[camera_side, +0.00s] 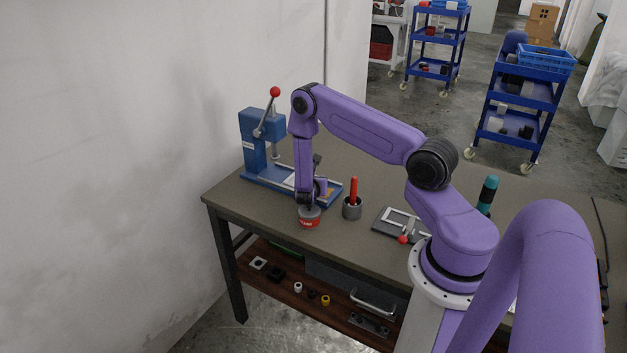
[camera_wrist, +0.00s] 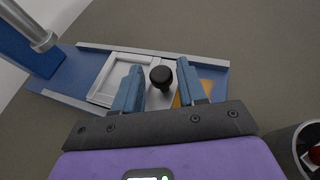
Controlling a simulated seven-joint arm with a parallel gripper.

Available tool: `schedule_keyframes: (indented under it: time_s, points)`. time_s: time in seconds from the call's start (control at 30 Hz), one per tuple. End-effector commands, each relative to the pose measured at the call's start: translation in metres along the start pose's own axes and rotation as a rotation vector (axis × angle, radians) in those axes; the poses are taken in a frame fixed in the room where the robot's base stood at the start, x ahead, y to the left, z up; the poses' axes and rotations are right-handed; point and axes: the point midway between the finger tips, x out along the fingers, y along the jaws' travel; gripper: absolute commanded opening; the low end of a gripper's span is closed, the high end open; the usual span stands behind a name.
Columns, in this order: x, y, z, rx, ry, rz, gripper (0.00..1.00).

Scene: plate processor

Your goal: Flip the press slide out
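The blue press (camera_side: 254,135) stands at the back left of the table, with a red-balled lever. Its blue base (camera_wrist: 68,72) with pale side rails runs out to the right in the wrist view. The press slide (camera_wrist: 103,82) is a light grey framed plate lying between the rails, with a black round knob (camera_wrist: 161,76) at its right end. My gripper (camera_wrist: 160,68) is open, its two blue-grey fingers on either side of the knob with gaps visible. In the side view my arm partly covers the slide.
A red-labelled tin (camera_side: 309,221) and a grey cup (camera_side: 352,210) with a red-handled tool stand close by on the table (camera_side: 270,215). A dark plate with a metal frame (camera_side: 398,222) lies further right. The wall is close behind the press.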

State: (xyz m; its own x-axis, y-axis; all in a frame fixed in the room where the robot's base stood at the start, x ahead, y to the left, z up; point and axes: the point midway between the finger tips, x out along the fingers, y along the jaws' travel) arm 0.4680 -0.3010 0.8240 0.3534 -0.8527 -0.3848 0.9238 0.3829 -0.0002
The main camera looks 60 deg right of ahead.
Motion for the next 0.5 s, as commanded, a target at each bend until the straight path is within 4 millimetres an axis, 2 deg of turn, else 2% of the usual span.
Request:
schedule_keyframes:
  time_s: [0.33,0.5]
  points:
    - [0.000,0.001,0.002,0.001,-0.002,0.000,0.50]
    - [-0.005,0.001,0.013,0.002,-0.003,0.001,0.50]
